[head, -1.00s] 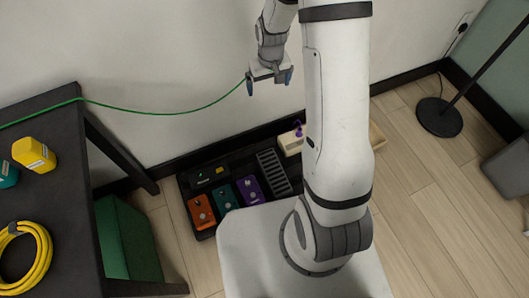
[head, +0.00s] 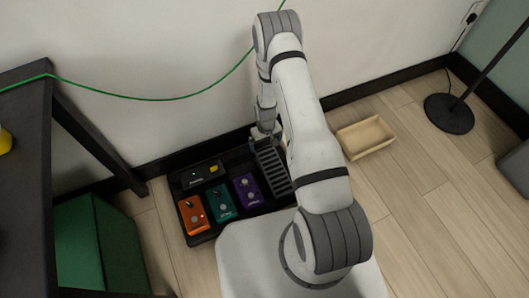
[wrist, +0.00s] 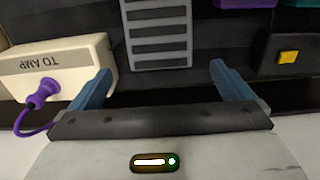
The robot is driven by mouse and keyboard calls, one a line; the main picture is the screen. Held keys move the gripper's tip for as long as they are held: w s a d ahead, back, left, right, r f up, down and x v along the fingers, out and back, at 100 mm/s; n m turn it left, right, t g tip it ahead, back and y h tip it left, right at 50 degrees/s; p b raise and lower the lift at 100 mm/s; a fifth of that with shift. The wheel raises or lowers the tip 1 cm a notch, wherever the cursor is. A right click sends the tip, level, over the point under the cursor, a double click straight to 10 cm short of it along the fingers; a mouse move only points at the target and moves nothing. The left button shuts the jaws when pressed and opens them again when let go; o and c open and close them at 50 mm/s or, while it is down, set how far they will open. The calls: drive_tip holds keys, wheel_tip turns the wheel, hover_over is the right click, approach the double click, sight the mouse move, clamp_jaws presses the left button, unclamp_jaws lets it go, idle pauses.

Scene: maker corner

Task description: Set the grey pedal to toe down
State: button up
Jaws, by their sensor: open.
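The grey pedal (head: 272,168) is a ribbed grey treadle at the right end of the black pedalboard in the head view, partly behind my arm. Its ribbed end shows at the top middle of the wrist view (wrist: 158,32). Its tilt is hard to tell. My gripper (wrist: 160,72) is open and empty, with its blue fingers apart on either side of the pedal's line, short of its near end in the picture. In the head view my gripper (head: 264,132) is over the wall-side end of the pedal; its fingertips are hard to make out there.
Orange (head: 194,214), teal (head: 221,201) and purple (head: 248,190) pedals stand left of the grey one. A black box with a yellow button (wrist: 288,57) is near. A cream "TO AMP" box (wrist: 60,65) with a purple plug (wrist: 42,92) sits close to the left finger. A beige tray (head: 365,137) lies right.

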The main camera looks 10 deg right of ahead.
sight(265, 149)
wheel_tip(265, 149, down, 6)
drive_tip(key=shift+f+b, duration=0.1)
drive_tip(key=shift+b, duration=0.95)
drive_tip(key=c, duration=1.3)
drive_tip(key=f+b, duration=0.1)
drive_tip(key=f, duration=0.1)
drive_tip(key=w+f+b, duration=0.1)
drive_tip(key=f+b, duration=0.1)
drive_tip(key=shift+a+f, duration=0.1)
drive_tip(key=shift+w, duration=0.15)
drive_tip(key=o, duration=1.3)
drive_tip(key=shift+r, duration=0.25)
